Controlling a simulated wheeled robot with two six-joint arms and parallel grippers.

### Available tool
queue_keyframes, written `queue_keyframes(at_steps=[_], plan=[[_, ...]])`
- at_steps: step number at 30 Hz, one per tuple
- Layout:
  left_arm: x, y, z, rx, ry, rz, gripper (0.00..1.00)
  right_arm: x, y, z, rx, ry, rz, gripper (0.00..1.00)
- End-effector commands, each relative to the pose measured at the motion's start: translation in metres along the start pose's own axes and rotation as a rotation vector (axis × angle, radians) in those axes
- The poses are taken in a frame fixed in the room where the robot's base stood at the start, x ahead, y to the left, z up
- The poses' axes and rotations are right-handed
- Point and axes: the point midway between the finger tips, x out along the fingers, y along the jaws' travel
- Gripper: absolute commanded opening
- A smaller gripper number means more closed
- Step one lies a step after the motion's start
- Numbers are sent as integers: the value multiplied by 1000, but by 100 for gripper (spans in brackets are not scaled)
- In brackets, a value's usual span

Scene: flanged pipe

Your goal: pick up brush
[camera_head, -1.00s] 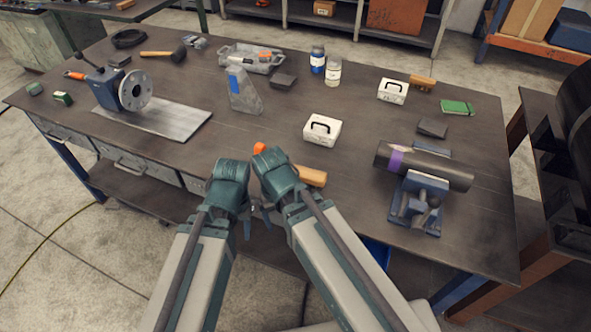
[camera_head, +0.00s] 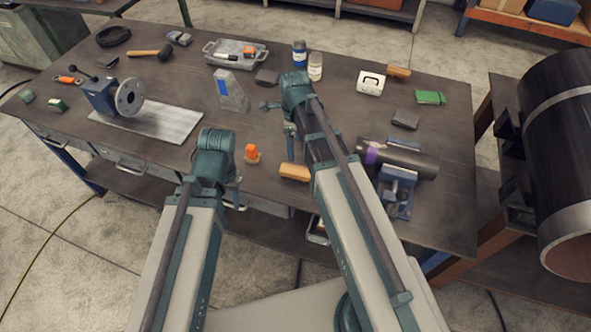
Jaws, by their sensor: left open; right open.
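Two wooden-coloured pieces could be the brush. One tan block (camera_head: 295,172) lies near the table's front edge, left of my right forearm. The other wooden piece (camera_head: 398,72) lies at the back right beside a white box; bristles cannot be made out on either. My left gripper (camera_head: 236,190) is open and empty at the front edge, left of the near block.
An orange-topped piece (camera_head: 252,153) stands between the grippers. A dark pipe (camera_head: 408,162) rests on a blue stand (camera_head: 397,190) at right. A white box (camera_head: 371,83), bottles (camera_head: 315,67), a grey tray (camera_head: 236,54) and a flanged part (camera_head: 130,97) stand farther off.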

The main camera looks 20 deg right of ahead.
Motion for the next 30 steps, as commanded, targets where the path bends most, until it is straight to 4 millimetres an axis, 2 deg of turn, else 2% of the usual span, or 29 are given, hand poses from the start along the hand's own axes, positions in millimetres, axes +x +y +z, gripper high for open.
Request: queue_keyframes(at_steps=[8, 24, 30], plan=[[13, 1, -1, 0, 0, 0, 50, 13, 0, 0, 1, 0, 0, 90], [84, 8, -5, -2, 0, 0, 50, 84, 0, 0, -1, 0, 0, 90], [87, 8, -5, -2, 0, 0, 50, 87, 0, 0, -1, 0, 0, 90]])
